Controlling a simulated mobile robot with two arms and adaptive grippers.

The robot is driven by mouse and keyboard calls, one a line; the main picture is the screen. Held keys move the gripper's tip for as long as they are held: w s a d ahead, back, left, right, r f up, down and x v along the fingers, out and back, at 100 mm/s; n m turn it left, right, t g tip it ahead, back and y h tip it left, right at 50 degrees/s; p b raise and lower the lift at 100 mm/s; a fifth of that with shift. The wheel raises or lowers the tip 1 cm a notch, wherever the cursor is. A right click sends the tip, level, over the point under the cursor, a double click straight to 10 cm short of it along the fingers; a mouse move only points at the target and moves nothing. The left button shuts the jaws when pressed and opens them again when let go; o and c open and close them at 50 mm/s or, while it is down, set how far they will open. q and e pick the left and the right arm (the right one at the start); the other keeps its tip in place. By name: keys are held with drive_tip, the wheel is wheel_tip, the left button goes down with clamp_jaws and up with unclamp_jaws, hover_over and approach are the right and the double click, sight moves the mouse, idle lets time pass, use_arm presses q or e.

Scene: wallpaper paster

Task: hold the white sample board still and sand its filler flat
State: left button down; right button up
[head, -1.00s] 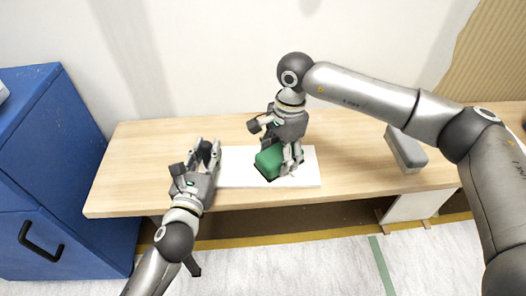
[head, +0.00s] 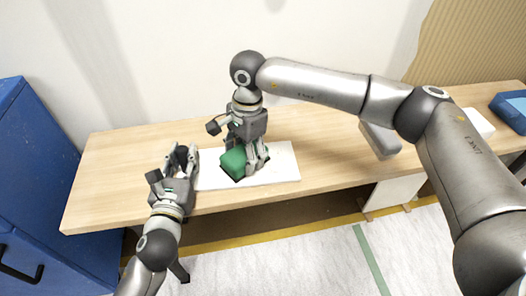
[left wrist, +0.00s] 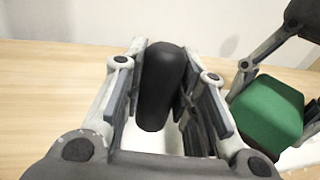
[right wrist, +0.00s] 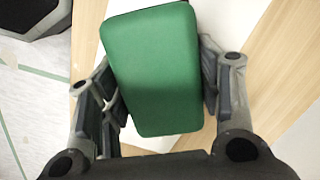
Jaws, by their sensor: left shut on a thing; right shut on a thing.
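The white sample board (head: 280,166) lies flat on the wooden bench near its front edge. My left gripper (head: 181,156) is at the board's left end, shut on an upright black rounded grip (left wrist: 158,88). White surface shows below that grip in the left wrist view. My right gripper (head: 246,160) is shut on a green sanding block (right wrist: 152,70), which sits over the middle of the board, slightly turned. The block also shows at the right of the left wrist view (left wrist: 267,112). I cannot make out the filler; the block and fingers cover part of the board.
The wooden bench (head: 110,180) is bare to the left and behind the board. A grey block (head: 379,141) lies to the right, partly near my right arm. A white item (head: 480,124) and a blue box (head: 510,112) are farther right. A blue cabinet (head: 40,200) stands left.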

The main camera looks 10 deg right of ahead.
sight(232, 153)
use_arm(q)
drive_tip(key=shift+f, duration=0.3)
use_arm(e)
drive_tip(key=a, duration=0.3)
use_arm(q)
drive_tip(key=shift+a, duration=0.1)
use_arm(e)
drive_tip(key=d, duration=1.2)
drive_tip(key=shift+s+d, duration=0.35)
drive_tip(key=shift+d, duration=0.05)
wheel_tip(232, 153, up, 8)
drive_tip(key=shift+a, duration=0.15)
drive_tip(key=o, duration=0.5)
drive_tip(key=shift+c, duration=0.2)
drive_tip(key=c, duration=0.4)
use_arm(q)
drive_tip(key=c, duration=1.2)
unclamp_jaws()
drive_tip(key=shift+c, duration=0.2)
drive_tip(key=shift+o, duration=0.8)
drive_tip(key=shift+r, duration=0.15)
